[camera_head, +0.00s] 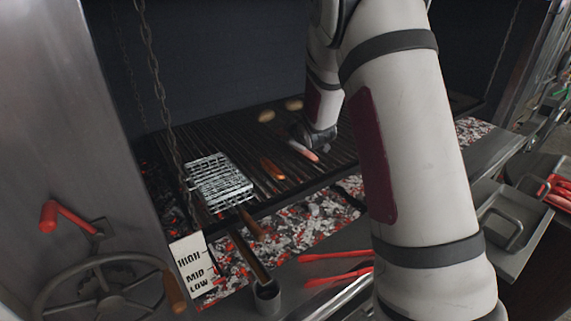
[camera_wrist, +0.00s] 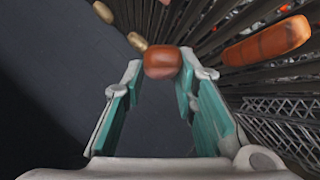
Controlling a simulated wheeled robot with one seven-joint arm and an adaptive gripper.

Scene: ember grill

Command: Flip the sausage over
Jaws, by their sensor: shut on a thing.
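My gripper (camera_wrist: 162,68) is shut on a reddish-brown sausage (camera_wrist: 163,60). In the wrist view its rounded end shows between the two teal-padded fingertips. In the head view the held sausage (camera_head: 311,156) shows its reddish end beside my dark gripper (camera_head: 300,147), over the grill grate (camera_head: 235,135). I cannot tell whether it touches the bars. A second, orange-brown sausage (camera_head: 272,168) lies on the grate to its left, apart from my gripper. It also shows at the upper right of the wrist view (camera_wrist: 268,41).
Potato-like pieces (camera_head: 266,116) lie farther back on the grate. A wire grill basket (camera_head: 219,181) sits at the left. Glowing coals (camera_head: 285,230) lie below the front edge. Red-handled tools (camera_head: 335,277) lie on the front ledge. A chain (camera_head: 160,85) hangs at the left.

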